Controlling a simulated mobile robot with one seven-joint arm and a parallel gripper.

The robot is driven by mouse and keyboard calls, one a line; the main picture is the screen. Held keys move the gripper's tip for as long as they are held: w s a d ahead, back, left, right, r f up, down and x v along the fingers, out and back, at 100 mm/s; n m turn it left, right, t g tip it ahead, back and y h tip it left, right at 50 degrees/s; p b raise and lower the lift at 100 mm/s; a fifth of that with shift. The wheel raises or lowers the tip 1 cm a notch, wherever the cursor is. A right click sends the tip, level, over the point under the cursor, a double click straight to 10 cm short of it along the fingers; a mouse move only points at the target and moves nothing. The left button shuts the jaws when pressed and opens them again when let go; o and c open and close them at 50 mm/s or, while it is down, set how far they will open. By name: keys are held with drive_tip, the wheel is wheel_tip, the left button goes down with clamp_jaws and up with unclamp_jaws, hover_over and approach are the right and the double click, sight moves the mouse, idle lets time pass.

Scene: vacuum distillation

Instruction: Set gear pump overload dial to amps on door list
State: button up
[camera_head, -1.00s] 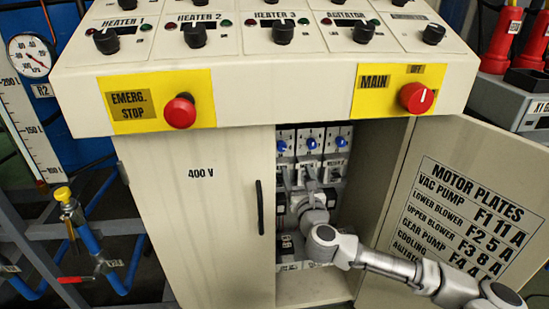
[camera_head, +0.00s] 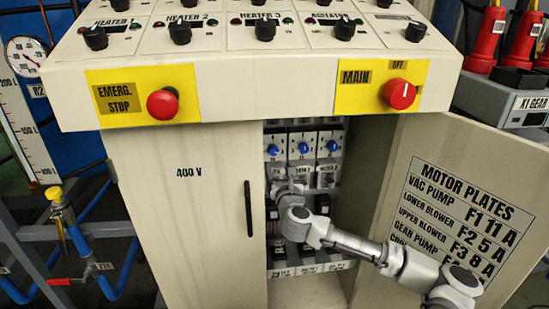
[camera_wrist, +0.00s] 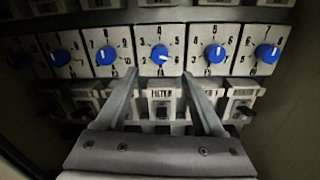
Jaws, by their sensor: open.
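Several blue overload dials sit in a row inside the open cabinet. In the wrist view, the middle dial (camera_wrist: 159,54) has its white mark pointing down; the dial to its right (camera_wrist: 215,53) and the dial to its left (camera_wrist: 106,56) flank it. My gripper (camera_wrist: 160,75) is open and empty, its fingertips just below the middle dial, one toward each side. Contact cannot be told. In the head view, my gripper (camera_head: 286,188) is below the visible dials (camera_head: 303,148). The door list (camera_head: 462,215) gives amps; its lower rows are cut off by my arm. Which dial serves the gear pump is unclear.
The right door (camera_head: 415,150) stands open and the left door (camera_head: 185,225) is shut. The control panel overhangs the opening, with the emergency stop (camera_head: 162,104) and main switch (camera_head: 399,94). Labelled switches (camera_wrist: 162,104) lie under the dials, close to my fingers.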

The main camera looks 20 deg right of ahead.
sight(274, 153)
drive_tip(key=b+x, duration=0.2)
drive_tip(key=x, duration=0.6)
drive_tip(key=shift+w+d, duration=0.1)
drive_tip(key=shift+w, duration=0.2)
clamp_jaws()
